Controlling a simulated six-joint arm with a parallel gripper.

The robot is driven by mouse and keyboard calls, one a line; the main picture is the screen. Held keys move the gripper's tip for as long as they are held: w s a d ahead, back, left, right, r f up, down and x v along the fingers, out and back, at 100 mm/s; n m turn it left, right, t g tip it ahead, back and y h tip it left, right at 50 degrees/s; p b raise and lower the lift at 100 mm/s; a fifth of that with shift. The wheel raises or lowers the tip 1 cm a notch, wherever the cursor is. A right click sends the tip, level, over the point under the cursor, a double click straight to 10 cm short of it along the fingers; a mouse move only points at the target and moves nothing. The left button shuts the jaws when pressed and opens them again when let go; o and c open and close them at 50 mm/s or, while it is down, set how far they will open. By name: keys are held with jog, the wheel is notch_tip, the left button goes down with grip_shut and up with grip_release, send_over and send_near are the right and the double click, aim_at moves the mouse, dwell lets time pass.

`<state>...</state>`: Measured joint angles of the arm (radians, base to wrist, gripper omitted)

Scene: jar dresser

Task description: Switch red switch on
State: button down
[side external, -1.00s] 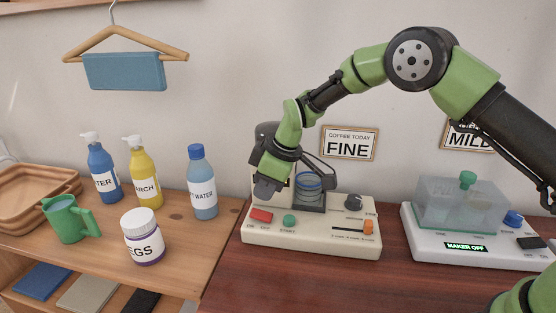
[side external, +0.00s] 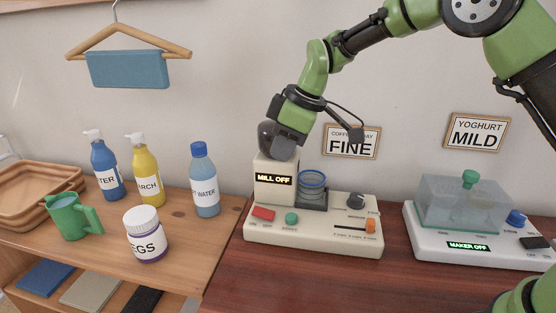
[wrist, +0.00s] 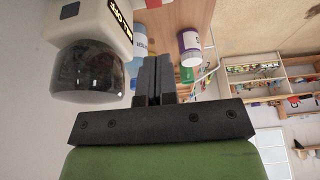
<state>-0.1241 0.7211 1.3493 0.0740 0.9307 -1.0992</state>
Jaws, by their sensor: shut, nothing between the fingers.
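The red switch (side external: 263,214) sits at the left front of the cream mill's base (side external: 310,240). The mill's display (side external: 274,179) reads "MILL OFF". Which way the red switch is tilted is too small to tell. My gripper (side external: 286,150) is above the switch, up at the height of the mill's dark dome (side external: 267,138), and overlaps it in the side view. In the wrist view my gripper (wrist: 153,78) has its fingers together with nothing between them. The dome (wrist: 90,75) is left of the fingers there, and the red switch is not in that view.
A green button (side external: 291,217), dark knob (side external: 356,201) and orange slider (side external: 371,226) share the mill's base. A yoghurt maker (side external: 470,245) stands to the right. Bottles, a green cup (side external: 70,217) and a jar (side external: 145,235) are on the left dresser. Cards on the wall read "FINE" and "MILD".

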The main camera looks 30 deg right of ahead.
aim_at(264, 213)
jog(key=shift+w+a+r, duration=0.25)
jog(key=shift+a, duration=0.1)
jog(key=shift+f, duration=0.1)
jog(key=x, duration=1.3)
jog(key=shift+f, duration=0.5)
